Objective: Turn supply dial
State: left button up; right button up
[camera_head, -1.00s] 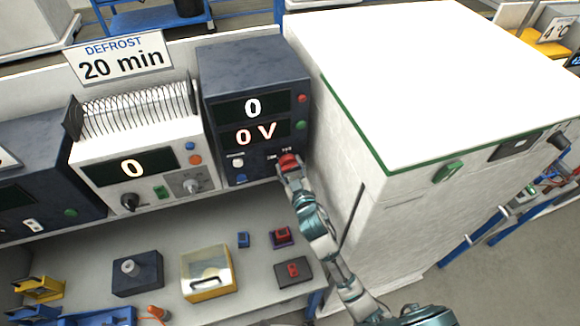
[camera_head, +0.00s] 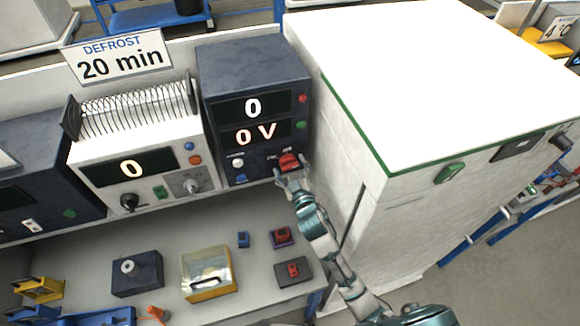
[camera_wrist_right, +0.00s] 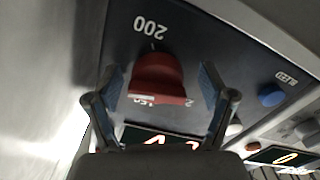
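The red supply dial (camera_head: 289,162) sits at the lower right of the dark supply unit's front (camera_head: 225,90). The unit's displays read "0" and "0 V". In the right wrist view the red dial (camera_wrist_right: 158,76) shows close up, with "200" printed above it and other marks partly hidden at its lower edge. My right gripper (camera_head: 291,181) is open just below the dial in the head view. In the wrist view its two fingers (camera_wrist_right: 160,95) stand apart, one on each side of the dial, with gaps between them and it. My left gripper is out of view.
A blue knob (camera_head: 241,180) and a white knob (camera_head: 237,162) are left of the dial. A large white cabinet (camera_head: 350,185) stands close on the right. A white unit with a coil (camera_head: 133,169) is on the left. Several small items lie on the bench below.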

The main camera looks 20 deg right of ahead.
jog(key=shift+r, duration=0.1)
jog(key=shift+s, duration=0.15)
jog(key=s, duration=1.1)
jog(key=shift+s+d, duration=0.2)
jog(key=shift+s, duration=0.05)
